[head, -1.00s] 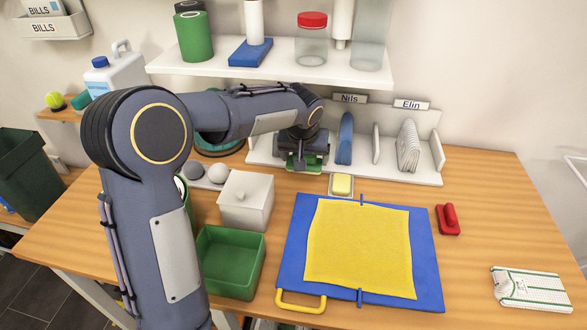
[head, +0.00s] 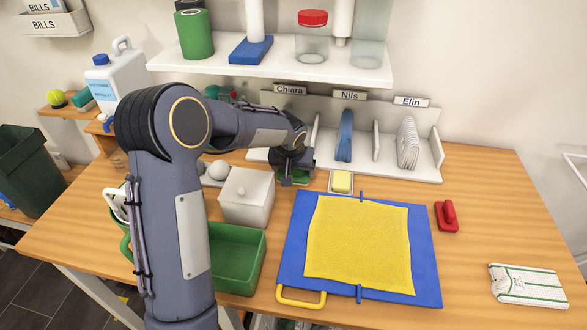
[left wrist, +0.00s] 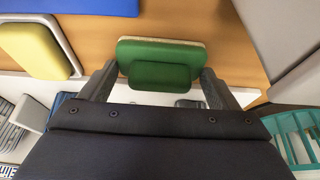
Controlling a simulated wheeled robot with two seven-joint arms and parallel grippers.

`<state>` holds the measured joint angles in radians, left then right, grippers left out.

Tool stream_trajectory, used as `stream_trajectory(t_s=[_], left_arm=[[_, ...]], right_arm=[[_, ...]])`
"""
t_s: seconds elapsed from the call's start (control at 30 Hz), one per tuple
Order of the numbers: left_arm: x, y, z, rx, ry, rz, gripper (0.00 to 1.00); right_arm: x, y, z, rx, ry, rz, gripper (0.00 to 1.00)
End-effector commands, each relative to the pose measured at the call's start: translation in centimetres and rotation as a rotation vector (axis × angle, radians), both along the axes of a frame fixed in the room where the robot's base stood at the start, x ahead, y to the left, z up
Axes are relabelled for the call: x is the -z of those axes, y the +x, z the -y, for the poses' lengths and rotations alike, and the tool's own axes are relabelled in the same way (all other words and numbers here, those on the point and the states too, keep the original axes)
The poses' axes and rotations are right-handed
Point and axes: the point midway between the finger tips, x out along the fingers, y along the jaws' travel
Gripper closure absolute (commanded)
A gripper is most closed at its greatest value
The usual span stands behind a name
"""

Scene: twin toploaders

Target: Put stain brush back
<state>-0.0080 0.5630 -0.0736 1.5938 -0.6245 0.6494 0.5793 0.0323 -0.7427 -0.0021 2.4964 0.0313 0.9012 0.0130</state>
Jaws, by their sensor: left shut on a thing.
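My left gripper (head: 293,181) is shut on a green brush (left wrist: 162,73) with a raised green grip and a pale bristle edge. In the left wrist view the brush sits between the two fingers. In the head view the brush (head: 296,174) is mostly hidden by the gripper, low over the table between the white lidded box and the yellow block. I cannot tell whether it touches the table. A red brush-like block (head: 447,217) with a handle lies right of the blue board. My right gripper is not in view.
The blue board (head: 430,270) with a yellow cloth (head: 358,245) fills the middle. A yellow block (head: 342,182) lies in a small dish. The table's right side is mostly clear.

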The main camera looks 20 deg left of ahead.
Motion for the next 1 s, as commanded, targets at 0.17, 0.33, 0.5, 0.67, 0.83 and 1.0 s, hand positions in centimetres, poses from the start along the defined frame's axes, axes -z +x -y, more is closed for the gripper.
stream_trajectory(t_s=[0.17, 0.33, 0.5, 0.67, 0.83, 1.0], left_arm=[[0.2, 0.0, 0.0, 0.0, 0.0, 0.0, 0.04], [0.2, 0.0, 0.0, 0.0, 0.0, 0.0, 0.0], [-0.3, 0.0, 0.0, 0.0, 0.0, 0.0, 0.0], [-2.3, -0.8, 0.2, -0.001, -0.001, 0.006, 0.0], [-5.8, -2.2, 0.6, 0.0, -0.002, 0.007, 0.0], [-8.9, -3.5, 0.9, 0.001, -0.001, 0.005, 0.0]], right_arm=[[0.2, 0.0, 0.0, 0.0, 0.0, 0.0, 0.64], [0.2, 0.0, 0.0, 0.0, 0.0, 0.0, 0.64], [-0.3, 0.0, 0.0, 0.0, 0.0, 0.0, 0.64], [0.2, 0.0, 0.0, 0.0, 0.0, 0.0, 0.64], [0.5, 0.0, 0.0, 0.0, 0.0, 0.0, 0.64], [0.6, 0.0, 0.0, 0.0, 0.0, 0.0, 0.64]])
